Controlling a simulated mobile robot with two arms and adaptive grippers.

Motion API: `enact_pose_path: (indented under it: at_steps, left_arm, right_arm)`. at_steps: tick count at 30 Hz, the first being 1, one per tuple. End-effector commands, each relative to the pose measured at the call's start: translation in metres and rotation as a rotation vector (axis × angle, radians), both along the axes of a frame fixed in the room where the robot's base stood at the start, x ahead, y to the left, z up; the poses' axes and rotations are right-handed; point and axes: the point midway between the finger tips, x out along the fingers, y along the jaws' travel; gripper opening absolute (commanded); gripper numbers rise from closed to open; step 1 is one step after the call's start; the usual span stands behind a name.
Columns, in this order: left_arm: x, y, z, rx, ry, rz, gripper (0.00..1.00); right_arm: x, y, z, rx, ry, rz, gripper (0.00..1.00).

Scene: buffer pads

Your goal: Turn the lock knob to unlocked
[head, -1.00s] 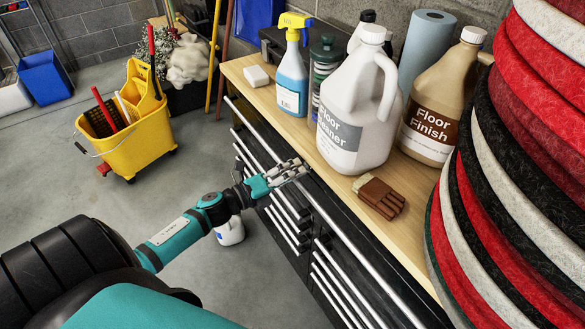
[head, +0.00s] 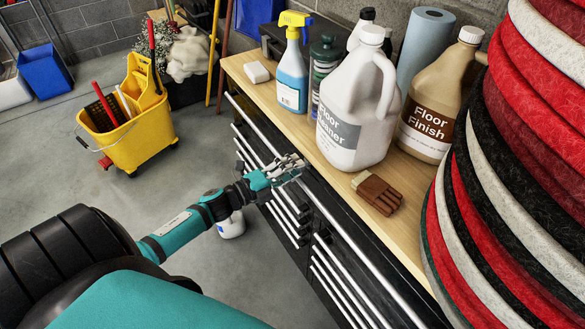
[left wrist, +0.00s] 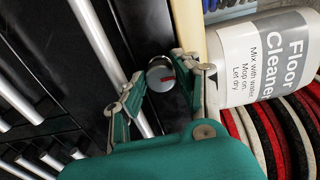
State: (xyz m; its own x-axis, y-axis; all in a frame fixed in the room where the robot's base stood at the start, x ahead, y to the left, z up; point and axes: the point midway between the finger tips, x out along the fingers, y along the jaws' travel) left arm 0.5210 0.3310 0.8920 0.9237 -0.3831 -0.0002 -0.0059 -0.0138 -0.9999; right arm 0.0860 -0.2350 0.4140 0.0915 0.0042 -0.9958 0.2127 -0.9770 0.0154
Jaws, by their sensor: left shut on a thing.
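In the head view my left gripper (head: 288,168) is at the cabinet front, just below the wooden top's edge, and hides the knob there. My right gripper is in neither view.
On the wooden top (head: 330,180) stand a floor cleaner jug (head: 352,110), a floor finish jug (head: 437,100), a spray bottle (head: 292,75) and a brush (head: 378,194). Long silver drawer handles (head: 345,265) run below. Stacked pads (head: 520,170) rise at right.

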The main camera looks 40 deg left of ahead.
Motion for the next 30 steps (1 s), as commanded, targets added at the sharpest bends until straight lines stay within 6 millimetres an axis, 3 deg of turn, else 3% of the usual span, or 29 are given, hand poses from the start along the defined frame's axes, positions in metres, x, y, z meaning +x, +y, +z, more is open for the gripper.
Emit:
enact_pose_path:
  at_steps: [5, 6, 10, 22, 30]
  left_arm:
    - [0.001, 0.001, 0.001, -0.001, 0.000, 0.003, 0.00]
    - [0.001, 0.001, 0.001, -0.001, 0.000, 0.003, 0.37]
    - [0.000, 0.001, 0.001, 0.000, -0.001, 0.002, 0.54]
    - [-0.004, 0.002, -0.001, 0.001, 0.002, 0.002, 0.54]
    - [-0.038, 0.016, -0.002, 0.000, 0.005, 0.003, 0.54]
  right_arm:
    - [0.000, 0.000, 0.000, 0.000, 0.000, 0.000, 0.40]
    - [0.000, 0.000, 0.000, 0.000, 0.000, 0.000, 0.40]
    - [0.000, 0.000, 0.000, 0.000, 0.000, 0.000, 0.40]
    - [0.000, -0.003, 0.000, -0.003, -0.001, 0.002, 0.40]
    - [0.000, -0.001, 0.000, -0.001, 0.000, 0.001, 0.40]
